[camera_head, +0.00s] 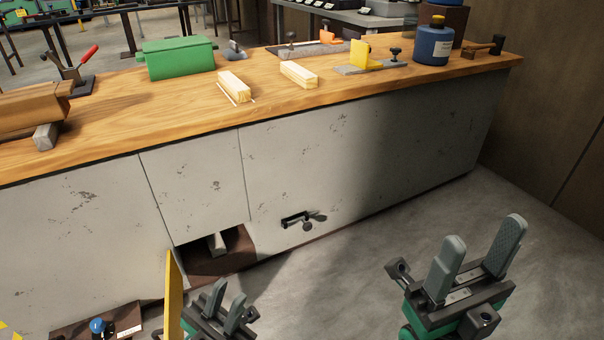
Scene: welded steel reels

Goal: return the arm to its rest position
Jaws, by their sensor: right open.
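My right gripper (474,262) is at the lower right, over the bare floor in front of the workbench. Its two grey fingers stand apart with nothing between them. My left gripper (226,302) is at the bottom, left of the middle, low in front of the bench. Its two smaller-looking fingers are spread with a gap and hold nothing that I can see. Both grippers are clear of the benchtop. Most of both arms is out of the picture.
The workbench (130,112) carries a green box (180,58), wooden blocks (235,86), a blue bottle (433,44) and a hammer (484,47). A yellow upright panel (173,295) stands close beside my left gripper. An opening (230,252) shows in the bench front. Floor (345,285) between the grippers is free.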

